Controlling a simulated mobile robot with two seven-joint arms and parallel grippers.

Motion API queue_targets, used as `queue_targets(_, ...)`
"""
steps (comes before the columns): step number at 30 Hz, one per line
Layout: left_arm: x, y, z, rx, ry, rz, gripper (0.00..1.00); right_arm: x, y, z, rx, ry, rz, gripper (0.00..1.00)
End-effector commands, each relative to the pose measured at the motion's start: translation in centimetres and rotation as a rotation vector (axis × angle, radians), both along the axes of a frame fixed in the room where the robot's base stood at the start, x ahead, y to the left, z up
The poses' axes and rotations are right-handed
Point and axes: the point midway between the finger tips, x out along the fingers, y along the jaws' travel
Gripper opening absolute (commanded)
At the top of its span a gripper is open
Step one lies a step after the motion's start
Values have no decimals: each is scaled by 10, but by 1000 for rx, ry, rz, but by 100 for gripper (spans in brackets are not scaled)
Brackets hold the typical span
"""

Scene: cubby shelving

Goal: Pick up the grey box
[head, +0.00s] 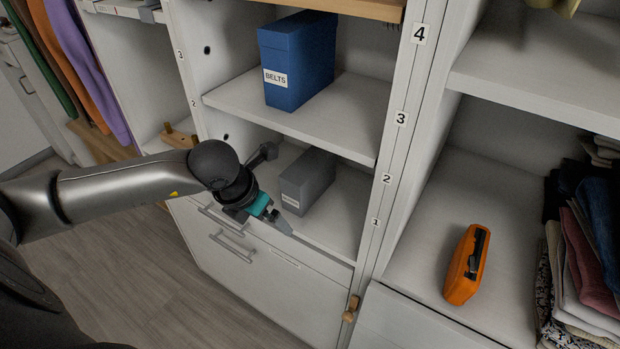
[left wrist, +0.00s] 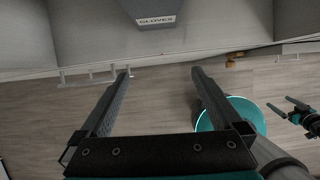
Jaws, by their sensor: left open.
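The grey box (head: 308,180) stands on the lower cubby shelf, with a pale label on its front. In the left wrist view its lower part and a "GLOVES" label show at the top (left wrist: 155,16), beyond the fingertips. My left gripper (head: 284,224) is in front of the shelf edge, just to the front of the box. In the left wrist view the left gripper (left wrist: 160,74) has its two fingers wide apart with nothing between them. The box lies ahead of the gap, apart from the fingers. A small part of my other arm may show at the right of the left wrist view.
A blue "BELTS" box (head: 298,62) stands on the shelf above. Drawers with handles (head: 232,247) are below the grey box. An orange case (head: 467,265) and folded clothes (head: 590,235) lie in the right cubby. The shelf right of the grey box is clear.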

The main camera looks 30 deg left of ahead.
Motion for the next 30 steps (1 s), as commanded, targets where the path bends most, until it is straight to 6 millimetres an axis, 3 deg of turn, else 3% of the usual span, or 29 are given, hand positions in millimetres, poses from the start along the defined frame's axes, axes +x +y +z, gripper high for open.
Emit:
queue_targets(7, 28, -4, 0, -3, -3, 0, 100, 5, 4, 1, 4, 0, 1, 100)
queue_targets(17, 44, -6, 0, -1, 0, -2, 100, 9, 6, 2, 5, -1, 1, 100)
queue_targets(25, 79, -11, 0, -4, -2, -2, 100, 15, 14, 5, 13, 1, -3, 100)
queue_targets(30, 84, -10, -20, -2, 2, -2, 100, 26, 21, 11, 19, 0, -3, 100)
